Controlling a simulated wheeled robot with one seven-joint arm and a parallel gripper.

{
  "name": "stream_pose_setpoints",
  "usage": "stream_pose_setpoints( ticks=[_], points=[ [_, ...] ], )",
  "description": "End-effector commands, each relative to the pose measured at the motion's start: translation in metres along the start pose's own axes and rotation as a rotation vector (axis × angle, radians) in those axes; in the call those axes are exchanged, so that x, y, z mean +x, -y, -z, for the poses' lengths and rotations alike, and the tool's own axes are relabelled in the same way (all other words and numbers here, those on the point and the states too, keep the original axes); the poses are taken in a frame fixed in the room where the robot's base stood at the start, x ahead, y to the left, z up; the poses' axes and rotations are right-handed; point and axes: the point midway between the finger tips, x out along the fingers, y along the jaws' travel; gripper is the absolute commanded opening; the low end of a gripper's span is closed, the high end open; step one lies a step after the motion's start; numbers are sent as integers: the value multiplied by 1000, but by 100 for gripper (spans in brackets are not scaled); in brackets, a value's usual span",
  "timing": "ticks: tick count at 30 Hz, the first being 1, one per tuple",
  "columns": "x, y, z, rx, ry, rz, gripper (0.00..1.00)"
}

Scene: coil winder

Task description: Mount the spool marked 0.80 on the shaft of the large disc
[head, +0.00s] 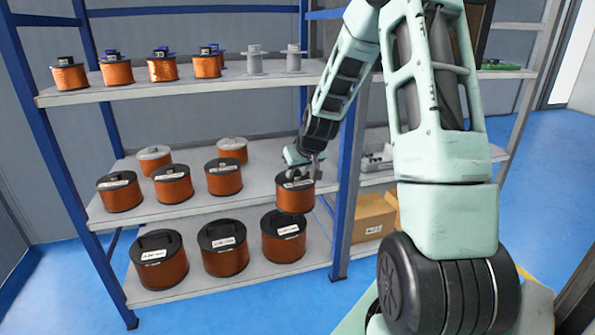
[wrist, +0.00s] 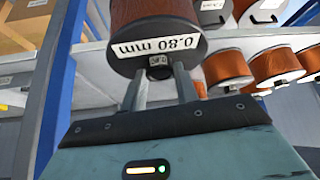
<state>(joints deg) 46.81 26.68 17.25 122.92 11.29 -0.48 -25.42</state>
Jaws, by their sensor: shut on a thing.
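The spool marked 0.80 mm (wrist: 157,62) fills the top middle of the wrist view, a copper-wound spool with a dark flange and a white label. My gripper (wrist: 160,82) is shut on it at the small block on its flange. In the head view the same spool (head: 295,196) hangs upright under my gripper (head: 297,175), at the right end of the middle shelf. I cannot tell whether its base touches the shelf. The large disc and its shaft are not visible in either view.
Several copper spools stand on the middle shelf (head: 262,186), larger ones (head: 222,248) below and smaller ones (head: 116,70) above. A blue shelf post (head: 347,200) stands close right of the held spool. Cardboard boxes (head: 372,214) sit beyond it. Blue floor is open in front.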

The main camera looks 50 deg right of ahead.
Motion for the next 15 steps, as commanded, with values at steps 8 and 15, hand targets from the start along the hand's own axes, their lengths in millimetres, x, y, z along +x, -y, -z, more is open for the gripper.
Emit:
stream_pose_setpoints(
  ticks=[8,15],
  points=[
    [-12,0,10,-1,-8,-2,0],
    [-19,0,14,-1,-8,-2,0]
  ],
)
